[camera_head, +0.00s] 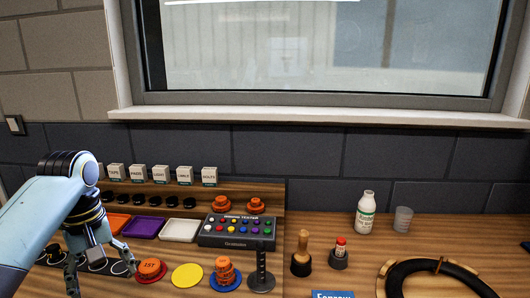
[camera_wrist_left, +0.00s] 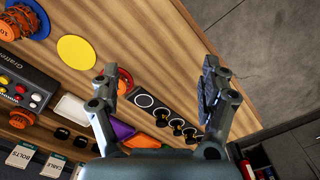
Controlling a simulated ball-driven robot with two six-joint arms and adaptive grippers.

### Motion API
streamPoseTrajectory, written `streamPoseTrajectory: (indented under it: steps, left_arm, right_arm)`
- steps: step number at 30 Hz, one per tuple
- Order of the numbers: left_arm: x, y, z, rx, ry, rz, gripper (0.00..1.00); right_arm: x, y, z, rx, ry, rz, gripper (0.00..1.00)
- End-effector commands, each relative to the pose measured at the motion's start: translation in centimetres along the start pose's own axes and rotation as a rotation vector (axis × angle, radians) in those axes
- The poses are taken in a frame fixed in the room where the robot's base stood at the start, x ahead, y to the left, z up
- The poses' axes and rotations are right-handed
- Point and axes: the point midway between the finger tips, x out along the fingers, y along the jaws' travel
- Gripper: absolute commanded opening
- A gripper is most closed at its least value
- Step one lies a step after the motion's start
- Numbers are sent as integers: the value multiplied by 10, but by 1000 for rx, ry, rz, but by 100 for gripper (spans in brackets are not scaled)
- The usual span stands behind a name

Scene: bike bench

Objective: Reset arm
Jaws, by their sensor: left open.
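My left gripper (camera_head: 102,270) is at the left of the bench in the head view, pointing down above the black strip with white circles (camera_head: 95,267). In the left wrist view its two fingers (camera_wrist_left: 160,85) are spread apart with nothing between them. An orange disc marked 1ST (camera_head: 151,270) is just right of the fingers in the head view; one finger partly covers an orange disc (camera_wrist_left: 124,80) in the wrist view. My right gripper is in neither view.
A yellow disc (camera_head: 187,275), an orange stack on a blue disc (camera_head: 225,284) and a black stand (camera_head: 262,280) lie to the right. Behind are a purple tray (camera_head: 144,228), a white tray (camera_head: 180,230) and a button box (camera_head: 238,232). A white bottle (camera_head: 365,213) stands farther right.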

Motion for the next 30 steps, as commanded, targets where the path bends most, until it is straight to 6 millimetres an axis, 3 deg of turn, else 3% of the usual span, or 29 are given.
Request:
streamPoseTrajectory:
  steps: [11,18,23,30]
  left_arm:
    - [23,-26,40,143,57,8,79]
    - [33,-57,87,309,125,17,79]
    - [30,-81,125,438,179,22,79]
    - [11,-112,174,605,253,27,79]
  right_arm:
    - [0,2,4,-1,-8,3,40]
    - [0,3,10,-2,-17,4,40]
    - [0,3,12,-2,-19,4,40]
    - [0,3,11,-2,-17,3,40]
